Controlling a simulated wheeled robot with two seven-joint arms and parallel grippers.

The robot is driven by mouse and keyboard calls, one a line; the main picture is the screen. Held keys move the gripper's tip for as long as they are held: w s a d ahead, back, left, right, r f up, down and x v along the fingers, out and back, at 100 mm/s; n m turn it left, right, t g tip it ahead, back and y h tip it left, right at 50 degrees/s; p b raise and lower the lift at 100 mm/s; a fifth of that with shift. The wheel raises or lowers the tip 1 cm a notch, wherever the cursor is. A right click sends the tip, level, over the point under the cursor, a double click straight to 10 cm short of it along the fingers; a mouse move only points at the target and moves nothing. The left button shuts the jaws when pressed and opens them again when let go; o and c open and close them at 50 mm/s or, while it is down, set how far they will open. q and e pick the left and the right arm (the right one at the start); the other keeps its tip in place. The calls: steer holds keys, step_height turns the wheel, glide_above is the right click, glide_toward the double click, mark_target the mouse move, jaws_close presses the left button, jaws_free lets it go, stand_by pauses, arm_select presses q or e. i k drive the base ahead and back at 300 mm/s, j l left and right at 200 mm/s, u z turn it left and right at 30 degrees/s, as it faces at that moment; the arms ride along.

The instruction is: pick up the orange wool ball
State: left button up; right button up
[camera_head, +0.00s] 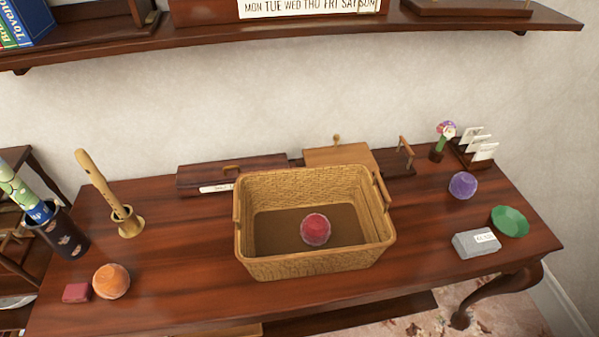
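The orange wool ball (111,281) rests on the left front part of the dark wooden table (180,270). It sits close beside a small dark red block (76,292). No gripper shows in the head view, so neither of my grippers can be placed relative to the ball.
A wicker basket (310,265) holding a red ball (315,229) stands mid-table. Left are a flute in a stand (130,225) and a dark holder (62,235). Right are a purple ball (463,185), a green bowl-like object (510,221) and a grey block (475,243). A shelf (300,27) hangs above.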

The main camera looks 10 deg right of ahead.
mark_target(111, 281)
steer(key=u, duration=1.35)
